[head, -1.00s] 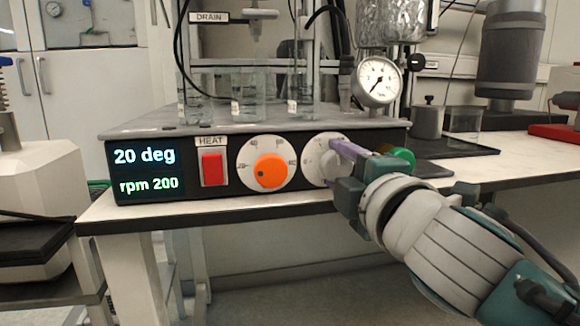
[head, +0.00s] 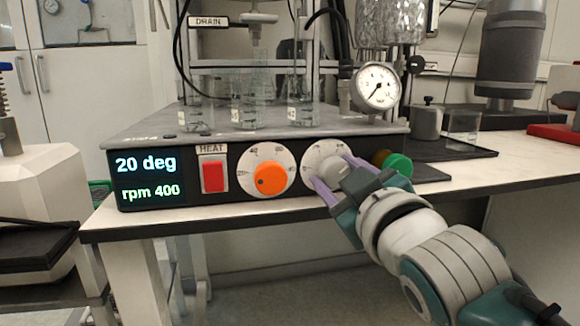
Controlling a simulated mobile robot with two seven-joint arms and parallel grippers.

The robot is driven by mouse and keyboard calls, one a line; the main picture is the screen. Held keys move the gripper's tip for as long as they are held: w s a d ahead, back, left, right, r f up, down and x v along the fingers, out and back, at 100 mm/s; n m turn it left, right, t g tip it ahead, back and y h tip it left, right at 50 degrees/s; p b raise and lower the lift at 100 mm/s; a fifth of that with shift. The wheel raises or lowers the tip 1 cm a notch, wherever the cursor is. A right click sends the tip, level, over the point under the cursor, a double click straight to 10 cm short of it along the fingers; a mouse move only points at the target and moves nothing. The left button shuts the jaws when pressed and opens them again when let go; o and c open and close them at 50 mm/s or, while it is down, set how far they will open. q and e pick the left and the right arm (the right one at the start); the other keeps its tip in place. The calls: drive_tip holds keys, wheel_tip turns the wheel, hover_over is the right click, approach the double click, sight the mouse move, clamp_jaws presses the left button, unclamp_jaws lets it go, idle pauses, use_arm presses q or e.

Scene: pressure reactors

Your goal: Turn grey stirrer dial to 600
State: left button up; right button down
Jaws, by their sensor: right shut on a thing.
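The grey stirrer dial (head: 333,168) sits on a white scale disc (head: 318,152) on the black front panel of the hotplate unit (head: 240,147). My right gripper (head: 335,177) is shut on the grey dial, with one purple finger at its lower left and one at its upper right. The gripper hides part of the dial and the lower right of its scale. The display (head: 148,178) reads 20 deg and rpm 400. My left gripper is not in view.
An orange dial (head: 271,178) and a red heat switch (head: 213,176) are left of the grey dial. A green knob (head: 398,164) is close on its right. Glass beakers (head: 249,105) stand on the unit. A pressure gauge (head: 377,87) hangs above.

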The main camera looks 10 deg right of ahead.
drive_tip(key=m+p, duration=0.2)
drive_tip(key=m, duration=0.4)
drive_tip(key=shift+r, duration=0.1)
drive_tip(key=shift+a+m+p, duration=0.1)
drive_tip(key=shift+m+p, duration=0.5)
drive_tip(key=shift+m, duration=0.6)
drive_tip(key=shift+c, duration=1.3)
unclamp_jaws()
